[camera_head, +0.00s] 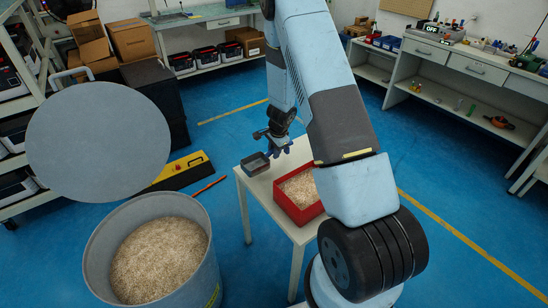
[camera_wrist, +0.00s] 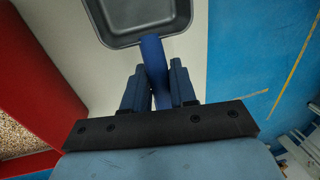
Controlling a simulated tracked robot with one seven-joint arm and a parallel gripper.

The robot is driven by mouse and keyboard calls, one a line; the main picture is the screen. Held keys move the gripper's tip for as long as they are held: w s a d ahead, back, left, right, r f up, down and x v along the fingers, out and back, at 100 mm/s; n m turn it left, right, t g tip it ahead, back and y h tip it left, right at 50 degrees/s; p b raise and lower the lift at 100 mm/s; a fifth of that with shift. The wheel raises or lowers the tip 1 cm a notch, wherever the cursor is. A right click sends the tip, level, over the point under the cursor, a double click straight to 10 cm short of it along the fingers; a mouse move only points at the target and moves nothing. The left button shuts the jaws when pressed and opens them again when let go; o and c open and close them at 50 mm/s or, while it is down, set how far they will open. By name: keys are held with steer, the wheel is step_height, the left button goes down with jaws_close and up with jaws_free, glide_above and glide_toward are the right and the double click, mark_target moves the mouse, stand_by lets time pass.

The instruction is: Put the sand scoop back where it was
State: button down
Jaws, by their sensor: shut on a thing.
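The sand scoop is a grey pan (camera_head: 255,163) with a blue handle, and it also shows in the wrist view as a dark pan (camera_wrist: 138,38) with its blue handle (camera_wrist: 154,58) toward me. My gripper (camera_head: 279,147) is shut on the blue handle, which lies between its two fingers in the wrist view (camera_wrist: 158,88). The pan looks empty. It is at the far left corner of a small white table (camera_head: 245,184); I cannot tell whether it touches the tabletop.
A red box (camera_head: 292,211) of pale grains stands on the table, right of the scoop. A grey drum (camera_head: 208,275) of similar grains stands at front left, with a round grey lid (camera_head: 97,140) raised behind it. A yellow and black object (camera_head: 182,172) lies on the blue floor.

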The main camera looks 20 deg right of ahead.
steer(key=shift+w+f, duration=0.45)
steer(key=shift+f, duration=0.1)
steer(key=shift+w+f, duration=0.1)
steer(key=shift+f, duration=1.45)
steer(key=c, duration=0.9)
jaws_free()
